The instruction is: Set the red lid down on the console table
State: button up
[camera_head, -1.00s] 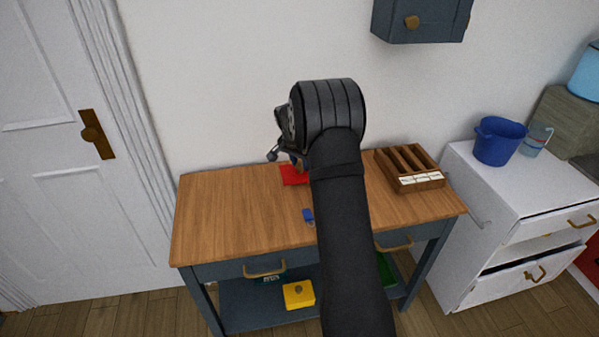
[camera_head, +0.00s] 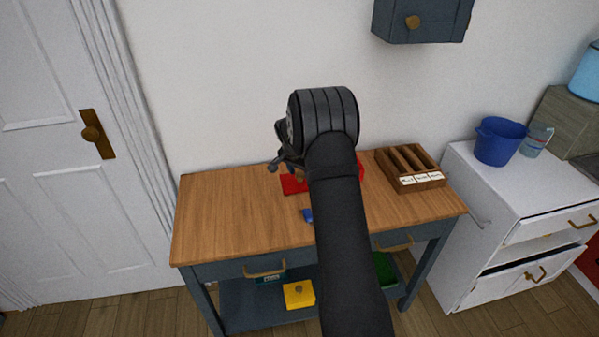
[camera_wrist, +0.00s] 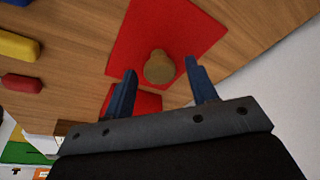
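The red lid (camera_head: 292,185) is a flat red square with a round tan knob (camera_wrist: 159,67). It appears to lie on the wooden top of the console table (camera_head: 225,215), towards the back. In the wrist view the lid (camera_wrist: 140,35) is just beyond my fingertips. My gripper (camera_wrist: 160,78) is open, with one blue finger on each side of the knob and visible gaps to it. In the head view my own arm hides part of the lid and most of the gripper (camera_head: 283,163).
Another red piece (camera_wrist: 137,102) shows beside the lid, partly hidden by my gripper. A yellow block (camera_wrist: 17,45) and a small red block (camera_wrist: 22,83) lie to the left in the wrist view. A wooden organizer (camera_head: 428,181) stands on the table's right. The table's left is clear.

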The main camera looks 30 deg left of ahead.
jog(key=v, duration=1.2)
jog(key=shift+r, duration=0.2)
send_near(294, 187)
jog(key=w+f, duration=0.2)
jog(key=w, duration=0.1)
jog(key=w+f, duration=0.2)
jog(key=w, duration=0.1)
jog(key=shift+d+f, duration=0.1)
jog(key=shift+f, duration=0.3)
notch_tip(294, 187, up, 2)
jog(key=shift+r, duration=1.05)
